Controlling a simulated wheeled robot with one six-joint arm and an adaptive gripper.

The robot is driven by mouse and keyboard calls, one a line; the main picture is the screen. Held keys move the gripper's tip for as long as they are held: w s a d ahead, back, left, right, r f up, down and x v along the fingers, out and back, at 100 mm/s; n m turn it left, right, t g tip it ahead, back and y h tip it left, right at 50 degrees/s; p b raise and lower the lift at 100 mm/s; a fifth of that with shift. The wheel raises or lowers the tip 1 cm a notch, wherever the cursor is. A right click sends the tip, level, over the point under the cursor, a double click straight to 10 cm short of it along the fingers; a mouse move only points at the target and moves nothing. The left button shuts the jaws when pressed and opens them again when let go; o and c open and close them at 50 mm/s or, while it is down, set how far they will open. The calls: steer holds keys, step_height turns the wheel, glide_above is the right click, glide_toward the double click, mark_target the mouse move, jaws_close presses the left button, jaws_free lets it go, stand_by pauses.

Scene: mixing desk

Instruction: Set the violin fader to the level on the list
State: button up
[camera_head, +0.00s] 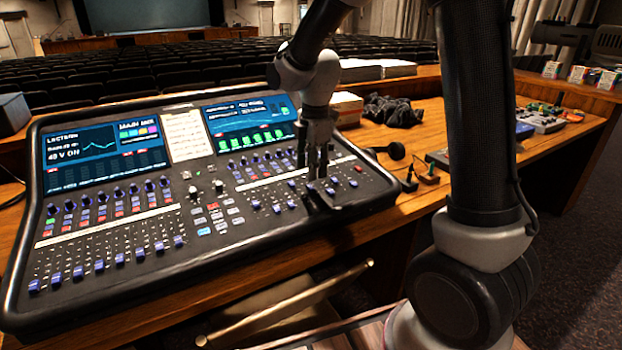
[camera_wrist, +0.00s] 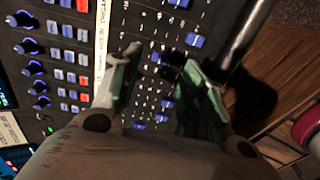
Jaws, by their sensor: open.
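The mixing desk (camera_head: 120,240) is a dark console with two lit screens, knobs, buttons and rows of blue fader caps. A pale paper list (camera_head: 188,135) sits between the screens; its writing is too small to read. My gripper (camera_head: 318,176) points down over the right fader bank (camera_head: 280,196). In the wrist view my gripper (camera_wrist: 160,85) is open, its two fingers apart with fader slots and blue caps (camera_wrist: 162,117) visible between and beyond them. I cannot tell which fader is the violin one, nor whether a finger touches a cap.
The wooden desk (camera_head: 400,130) carries a dark crumpled cloth (camera_head: 393,110), stacked papers (camera_head: 345,105) and small gear (camera_head: 540,120) to the right of the console. Rows of seats fill the background.

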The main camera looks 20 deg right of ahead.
step_height(320, 180, up, 7)
steer(key=shift+s+f, duration=0.15)
steer(key=shift+s, duration=0.25)
steer(key=s+d+r+m+t, duration=0.1)
steer(key=s+d+r+m, duration=0.1)
steer(key=s+d+m, duration=0.2)
steer(key=s+d+r+m+t, duration=0.1)
steer(key=s+d+m, duration=0.3)
steer(key=s+m, duration=0.5)
steer(key=s+d+r+m+t, duration=0.1)
steer(key=s+d+r+m, duration=0.1)
steer(key=s+d+m, duration=0.2)
steer(key=s+m, duration=0.3)
steer(key=s, duration=0.5)
steer(key=shift+d+r, duration=0.3)
steer(key=shift+r, duration=0.05)
